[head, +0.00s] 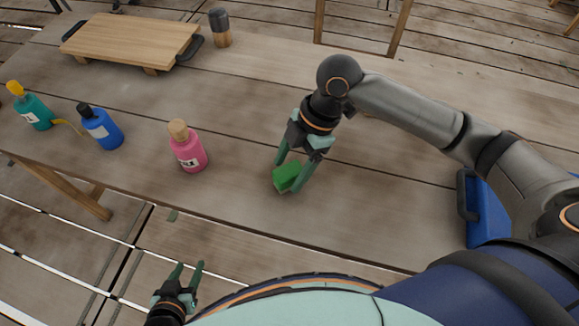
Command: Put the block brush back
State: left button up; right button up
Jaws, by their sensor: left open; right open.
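A small green block (286,177), which I take to be the block brush, sits on the wooden table near its front edge. My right gripper (290,174) points down at it with its fingers open, one on each side of the block. I cannot tell whether the fingers touch it. My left gripper (187,268) is open and empty, low in front of the table and apart from everything on it.
A pink bottle (187,147), a blue bottle (101,127) and a teal bottle (34,109) stand left on the table (262,90). A wooden tray (131,38) and a dark-topped jar (220,28) are behind. A blue case (488,212) is at right. The table's middle is clear.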

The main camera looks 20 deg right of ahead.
jog(key=p+v, duration=0.1)
jog(key=v, duration=1)
jog(key=shift+r, duration=0.15)
